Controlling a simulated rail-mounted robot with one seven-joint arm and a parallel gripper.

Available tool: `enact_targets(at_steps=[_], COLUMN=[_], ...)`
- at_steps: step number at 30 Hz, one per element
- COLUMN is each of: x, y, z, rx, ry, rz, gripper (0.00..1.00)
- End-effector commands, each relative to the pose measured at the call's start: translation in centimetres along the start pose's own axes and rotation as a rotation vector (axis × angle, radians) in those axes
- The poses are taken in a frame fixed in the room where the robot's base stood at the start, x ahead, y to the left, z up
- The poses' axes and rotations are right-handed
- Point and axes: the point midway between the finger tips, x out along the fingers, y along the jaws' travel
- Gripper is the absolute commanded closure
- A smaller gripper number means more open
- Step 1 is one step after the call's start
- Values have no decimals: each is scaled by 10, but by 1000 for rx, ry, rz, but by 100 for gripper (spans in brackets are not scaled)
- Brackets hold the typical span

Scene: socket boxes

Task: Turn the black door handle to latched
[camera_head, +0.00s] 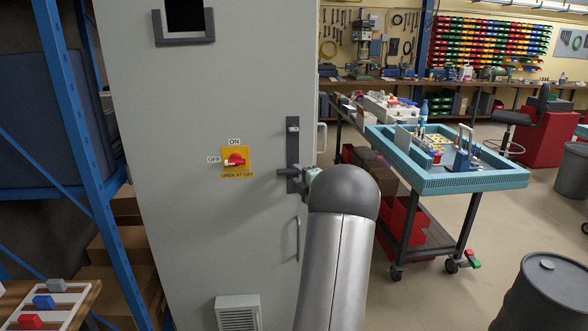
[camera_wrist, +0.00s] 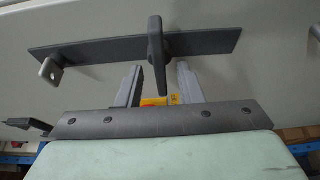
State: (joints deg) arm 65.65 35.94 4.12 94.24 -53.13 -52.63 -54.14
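The black door handle (camera_head: 288,173) is a dark lever on a vertical dark plate (camera_head: 292,140) at the right edge of a grey cabinet door. In the head view the lever points left, roughly level, square to its plate. In the wrist view the lever (camera_wrist: 156,42) stands across the plate (camera_wrist: 90,49) and reaches down between the fingers. My gripper (camera_wrist: 159,67) is open, one finger on each side of the lever, with a visible gap on both sides. In the head view my arm hides most of the gripper.
A red rotary switch (camera_head: 236,160) on a yellow plate sits left of the handle, with ON and OFF labels. A thin pull bar (camera_head: 298,240) is lower on the door. A blue rack (camera_head: 75,140) stands left; a cart with a turquoise tray (camera_head: 480,183) stands right.

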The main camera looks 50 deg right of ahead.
Motion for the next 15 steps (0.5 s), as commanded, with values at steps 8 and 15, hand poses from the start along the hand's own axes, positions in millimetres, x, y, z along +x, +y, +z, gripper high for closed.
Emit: enact_targets(at_steps=[8,15], x=[31,34], y=[0,0], z=[0,0], rx=[0,0], ry=[0,0], rz=[-1,0], gripper=[66,66])
